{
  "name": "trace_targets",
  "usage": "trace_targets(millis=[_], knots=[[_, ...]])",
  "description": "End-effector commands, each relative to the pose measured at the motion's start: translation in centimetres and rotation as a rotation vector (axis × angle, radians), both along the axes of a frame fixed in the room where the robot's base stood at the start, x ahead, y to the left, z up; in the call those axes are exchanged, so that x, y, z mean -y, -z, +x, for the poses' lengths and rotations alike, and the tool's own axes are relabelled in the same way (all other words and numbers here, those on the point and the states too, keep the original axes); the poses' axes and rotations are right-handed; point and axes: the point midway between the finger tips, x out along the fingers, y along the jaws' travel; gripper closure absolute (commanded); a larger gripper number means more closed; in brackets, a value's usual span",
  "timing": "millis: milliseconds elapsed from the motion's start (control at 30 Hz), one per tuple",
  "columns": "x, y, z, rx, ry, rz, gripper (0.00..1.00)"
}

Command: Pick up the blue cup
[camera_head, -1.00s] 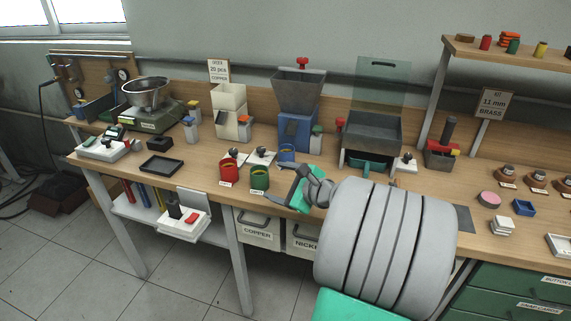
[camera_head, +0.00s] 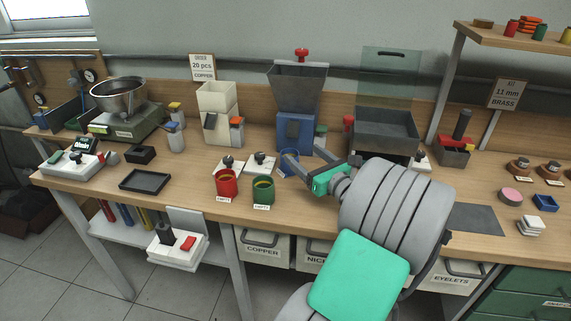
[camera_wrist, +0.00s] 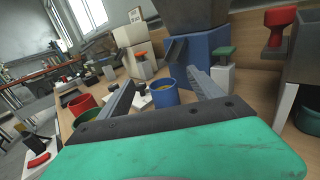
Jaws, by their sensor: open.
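The blue cup (camera_head: 289,166) stands upright on the bench in front of the blue hopper machine, partly hidden by a finger of my gripper in the head view. In the wrist view my gripper (camera_wrist: 160,85) shows one finger on each side of the cup. I cannot tell whether either finger touches it.
A red cup (camera_head: 227,183) and a green cup (camera_head: 263,191) stand to the left of my gripper, nearer the bench edge. The blue hopper machine (camera_head: 294,132) stands close behind the blue cup. A black tray (camera_head: 144,180) lies farther left, with clear bench around it.

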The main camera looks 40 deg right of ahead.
Motion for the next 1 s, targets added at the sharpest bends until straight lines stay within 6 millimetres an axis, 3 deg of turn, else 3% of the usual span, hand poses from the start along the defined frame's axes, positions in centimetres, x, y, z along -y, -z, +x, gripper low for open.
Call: trace_targets(millis=[33, 200, 667, 900, 1000], knots=[[-0.1, 1.9, 0.1, -0.001, -0.003, 0.006, 0.25], [-0.1, 5.6, 0.1, -0.001, -0.004, 0.001, 0.25], [0.8, 4.9, 7.1, 0.000, -0.003, -0.003, 0.25], [1.0, 4.9, 7.5, -0.001, 0.001, -0.002, 0.25], [1.0, 4.9, 7.4, -0.001, 0.001, -0.002, 0.32]])
